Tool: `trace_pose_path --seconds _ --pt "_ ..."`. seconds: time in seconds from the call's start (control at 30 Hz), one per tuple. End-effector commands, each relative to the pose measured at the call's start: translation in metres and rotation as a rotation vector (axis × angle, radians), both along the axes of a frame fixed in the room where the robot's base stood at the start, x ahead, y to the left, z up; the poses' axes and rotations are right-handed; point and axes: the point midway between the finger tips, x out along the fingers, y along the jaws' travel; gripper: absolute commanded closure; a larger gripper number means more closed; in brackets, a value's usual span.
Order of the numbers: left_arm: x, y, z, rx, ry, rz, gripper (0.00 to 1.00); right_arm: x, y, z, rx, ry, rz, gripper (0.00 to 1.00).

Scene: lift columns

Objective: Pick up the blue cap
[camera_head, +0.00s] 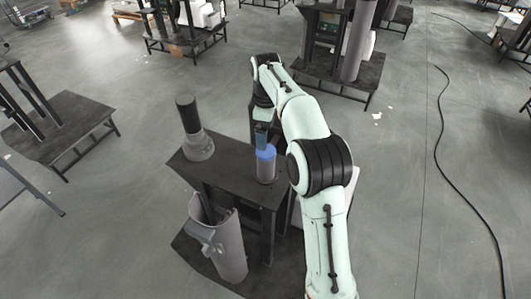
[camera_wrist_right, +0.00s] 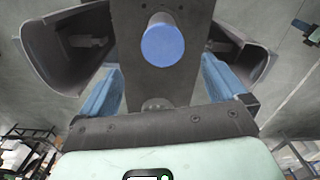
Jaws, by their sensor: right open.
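The blue cap (camera_head: 265,153) sits on top of an upright grey cylinder (camera_head: 266,172) at the right end of a dark stand (camera_head: 228,182). In the right wrist view the blue cap (camera_wrist_right: 163,43) shows as a round blue disc, roughly centred left to right between the fingers and beyond their tips. My right gripper (camera_head: 262,138) points down just above and behind the cap, partly hidden by my arm. In the wrist view my right gripper (camera_wrist_right: 161,78) is open, with blue pads either side and nothing between them. My left gripper is not in view.
A dark post on a round grey base (camera_head: 198,147) stands at the stand's left end. A grey curved shell (camera_head: 229,250) stands in front, lower down. Other dark tables (camera_head: 62,130) stand around. A black cable (camera_head: 447,155) lies on the floor at right.

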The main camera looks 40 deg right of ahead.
Motion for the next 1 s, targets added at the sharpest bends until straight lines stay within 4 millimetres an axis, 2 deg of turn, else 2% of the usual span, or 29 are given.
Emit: trace_pose_path --seconds 0.1,0.27,0.53,0.63,0.87,1.0 --pt "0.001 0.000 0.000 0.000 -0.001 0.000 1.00 0.000 0.000 -0.013 0.000 0.000 0.000 0.02" --pt "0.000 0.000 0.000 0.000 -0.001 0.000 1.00 -0.001 0.001 -0.023 0.000 0.000 0.000 0.02" --pt "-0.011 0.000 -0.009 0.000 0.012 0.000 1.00 -0.007 0.003 -0.064 0.000 0.004 0.001 0.02" --pt "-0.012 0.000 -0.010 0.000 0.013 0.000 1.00 -0.006 0.002 -0.069 -0.001 0.001 0.000 0.02" --pt "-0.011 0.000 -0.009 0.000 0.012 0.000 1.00 -0.005 0.002 -0.069 -0.001 -0.001 0.000 0.02" --pt "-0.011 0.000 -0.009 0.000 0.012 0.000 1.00 -0.005 0.002 -0.069 -0.001 -0.001 0.000 0.47"
